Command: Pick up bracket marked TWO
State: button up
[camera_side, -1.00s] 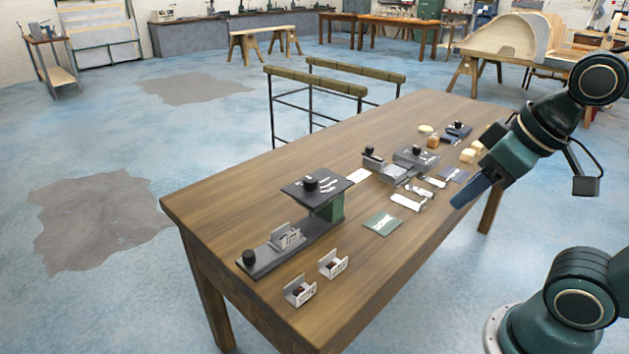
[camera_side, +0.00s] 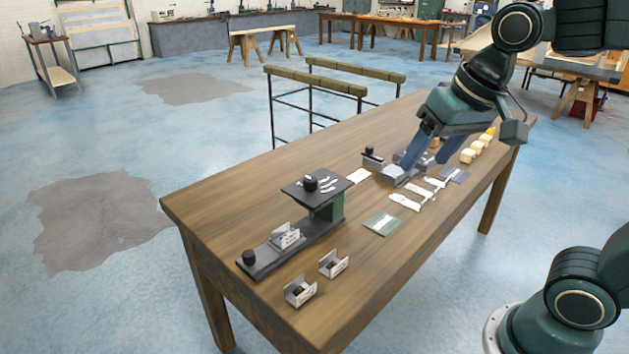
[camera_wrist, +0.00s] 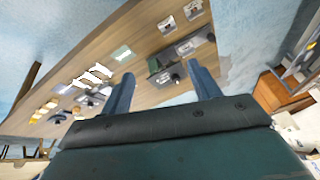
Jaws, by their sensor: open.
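Brackets also show at the top of the wrist view (camera_wrist: 194,10). My gripper (camera_side: 425,163) is open over the far half of the table, well away from the brackets. Its two blue fingers spread apart in the wrist view (camera_wrist: 160,72), with nothing held between them.
The dark rail (camera_side: 262,257) ends in a black knob and adjoins a raised black-topped green stand (camera_side: 334,206). Grey fixtures (camera_side: 396,174), white strips (camera_side: 405,202) and yellowish blocks (camera_side: 468,155) lie farther along. A green card (camera_side: 382,224) lies flat. The near-right table edge is mostly clear.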

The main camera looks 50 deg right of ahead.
jog(key=w+a+m+g, duration=0.1)
jog(key=w+m, duration=0.3)
jog(key=w, duration=0.5)
jog(key=w+a+f+m+g, duration=0.1)
jog(key=w+a+f+m, duration=0.2)
jog(key=w+f+m, duration=0.2)
jog(key=w+a+f+m+g, duration=0.2)
jog(key=w+f+m, duration=0.3)
jog(key=w+f, duration=0.6)
jog(key=w, duration=0.5)
jog(key=shift+a+g, duration=0.3)
jog(key=shift+a, duration=0.1)
jog(key=shift+w+f, duration=0.1)
send_over(279, 243)
jog(key=shift+w+f, duration=0.15)
jog(key=shift+f, duration=4.05)
jog(key=shift+f, duration=2.6)
